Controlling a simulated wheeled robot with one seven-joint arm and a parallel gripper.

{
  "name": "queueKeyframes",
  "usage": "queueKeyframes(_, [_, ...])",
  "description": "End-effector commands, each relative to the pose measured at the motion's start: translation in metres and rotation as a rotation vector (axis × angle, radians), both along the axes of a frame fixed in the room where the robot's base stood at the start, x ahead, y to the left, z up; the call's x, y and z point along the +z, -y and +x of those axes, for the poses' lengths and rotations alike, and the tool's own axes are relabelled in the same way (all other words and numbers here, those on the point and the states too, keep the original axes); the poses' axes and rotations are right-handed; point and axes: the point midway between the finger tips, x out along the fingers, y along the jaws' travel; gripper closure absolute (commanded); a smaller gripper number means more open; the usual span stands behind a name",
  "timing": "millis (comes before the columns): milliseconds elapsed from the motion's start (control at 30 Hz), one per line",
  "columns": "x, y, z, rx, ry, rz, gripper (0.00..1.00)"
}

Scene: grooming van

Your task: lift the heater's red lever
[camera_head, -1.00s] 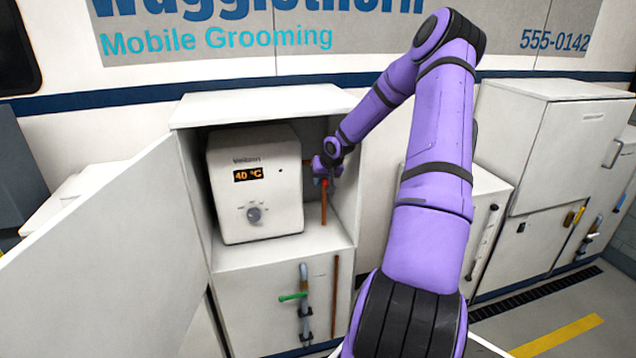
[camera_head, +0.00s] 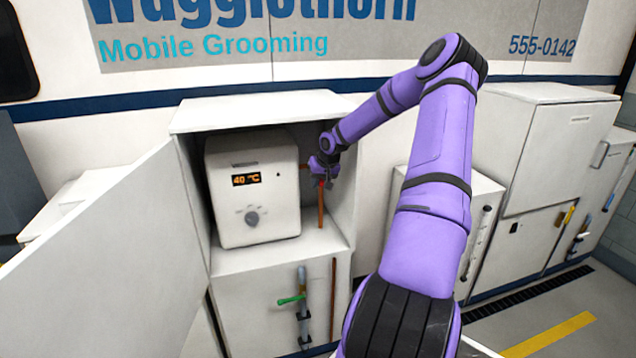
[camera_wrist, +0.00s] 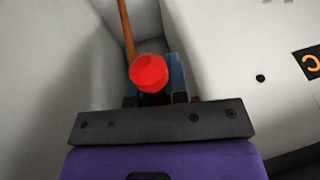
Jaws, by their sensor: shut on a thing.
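The white heater (camera_head: 262,195) stands inside the open cabinet, with a lit 40 °C display and a dial on its front. The red lever (camera_head: 321,184) is on the copper pipe to the heater's right, mostly hidden by my gripper (camera_head: 323,178). In the wrist view the red lever (camera_wrist: 149,72) shows as a rounded red end just beyond the dark gripper body. My gripper (camera_wrist: 155,98) is shut on it; the fingers are partly hidden. The heater's side (camera_wrist: 225,60) is close on the right in that view.
The cabinet's open door (camera_head: 110,240) spans the left. The cabinet's right wall (camera_head: 345,200) is close to my gripper. A green-handled valve (camera_head: 291,300) is on the lower front. Other white cabinets (camera_head: 560,150) stand at right.

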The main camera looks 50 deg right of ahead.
Motion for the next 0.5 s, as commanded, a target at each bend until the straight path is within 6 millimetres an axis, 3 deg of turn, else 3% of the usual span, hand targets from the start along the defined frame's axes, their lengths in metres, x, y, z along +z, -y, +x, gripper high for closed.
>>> queueKeyframes(67, [-0.0006,-0.0006,-0.0001,-0.001,0.0,0.002,1.0])
queueKeyframes(100, [-0.0006,-0.0006,-0.0001,0.0,0.0,0.002,0.79])
queueKeyframes(200, [-0.0005,-0.0005,-0.0001,0.0,0.0,0.002,0.6])
queueKeyframes(500, [0.001,-0.0001,-0.0005,-0.001,0.0,0.0,0.6])
